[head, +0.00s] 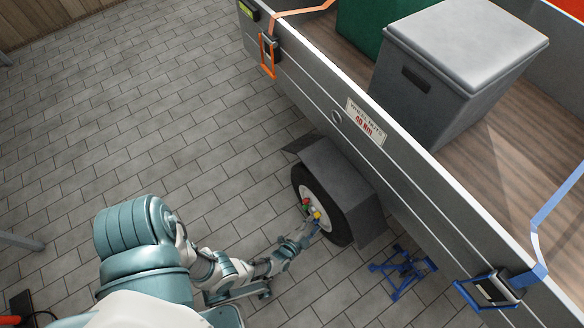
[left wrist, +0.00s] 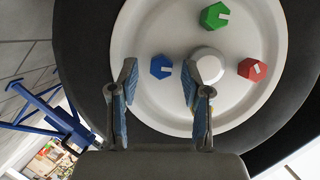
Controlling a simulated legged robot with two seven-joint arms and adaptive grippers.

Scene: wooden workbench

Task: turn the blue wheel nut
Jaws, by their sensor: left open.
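The blue wheel nut (left wrist: 161,66) is a small hexagonal nut with a white mark, on the white wheel rim (left wrist: 145,30) left of the hub in the left wrist view. Green (left wrist: 214,15) and red (left wrist: 252,69) nuts sit around the hub. A yellow nut (head: 317,214) shows in the head view; in the wrist view it is mostly hidden behind a finger. My left gripper (left wrist: 158,78) is open, fingers on either side of the blue nut in the picture. I see no contact; the depth gap is unclear. It also shows at the wheel in the head view (head: 308,230). My right gripper is out of view.
The black tyre (head: 338,229) sits under the grey mudguard (head: 335,178) of a trailer (head: 415,195). A blue stand (head: 405,268) is on the paving right of the wheel. A grey lidded box (head: 425,95) rests in the trailer.

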